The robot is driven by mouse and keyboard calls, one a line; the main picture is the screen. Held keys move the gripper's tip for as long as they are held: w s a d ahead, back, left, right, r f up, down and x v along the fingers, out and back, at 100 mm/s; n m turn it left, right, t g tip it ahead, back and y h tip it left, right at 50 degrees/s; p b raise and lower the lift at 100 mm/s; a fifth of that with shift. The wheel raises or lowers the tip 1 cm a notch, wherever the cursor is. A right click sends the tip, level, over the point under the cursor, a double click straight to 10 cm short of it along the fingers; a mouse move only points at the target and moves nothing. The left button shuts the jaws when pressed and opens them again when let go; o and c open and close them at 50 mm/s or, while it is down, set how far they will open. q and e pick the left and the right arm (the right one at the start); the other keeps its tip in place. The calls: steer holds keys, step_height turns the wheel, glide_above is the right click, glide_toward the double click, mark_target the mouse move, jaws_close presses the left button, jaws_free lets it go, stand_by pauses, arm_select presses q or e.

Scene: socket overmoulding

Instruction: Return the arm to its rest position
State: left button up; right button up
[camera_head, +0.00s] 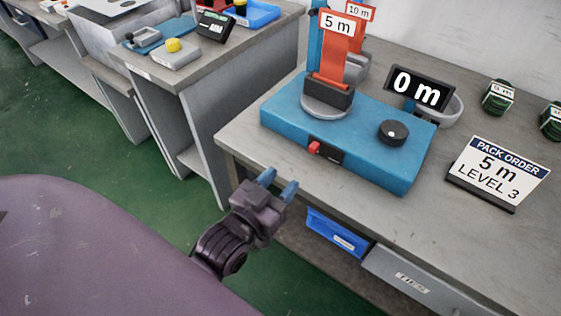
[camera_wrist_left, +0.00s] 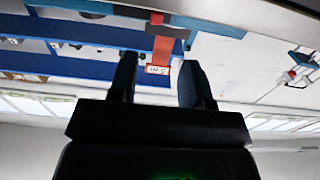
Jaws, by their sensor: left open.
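My left gripper (camera_head: 278,184) is in the head view, off the front left corner of the grey workbench (camera_head: 245,150). Its two blue-tipped fingers are apart, with nothing between them. In the left wrist view the open fingers (camera_wrist_left: 160,82) show dark against the wall, with a red strip and a small label seen beyond them. The gripper is in front of the blue machine (camera_head: 345,140) and apart from it. My right gripper is in neither view.
The blue machine carries a red switch (camera_head: 315,147), a black knob (camera_head: 393,131) and a red "5 m" part (camera_head: 337,50). A "0 m" display (camera_head: 419,88) and a pack order sign (camera_head: 497,172) stand on the bench. A blue bin (camera_head: 337,235) is below. Green floor (camera_head: 100,150) is clear at left.

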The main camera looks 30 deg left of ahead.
arm_select(q)
steer(key=s+a+f+g+p, duration=0.3)
steer(key=s+p, duration=0.2)
steer(key=s, duration=0.3)
steer(key=s+a+f+g+p, duration=0.3)
steer(key=s+f+g+p, duration=0.1)
steer(key=s, duration=0.5)
steer(key=shift+a+f+m+y+p, duration=0.15)
steer(key=shift+a+m+y+p, duration=0.15)
steer(key=shift+a+m+p, duration=0.15)
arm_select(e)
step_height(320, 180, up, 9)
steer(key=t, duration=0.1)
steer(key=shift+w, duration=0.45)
arm_select(q)
steer(key=shift+d, duration=0.1)
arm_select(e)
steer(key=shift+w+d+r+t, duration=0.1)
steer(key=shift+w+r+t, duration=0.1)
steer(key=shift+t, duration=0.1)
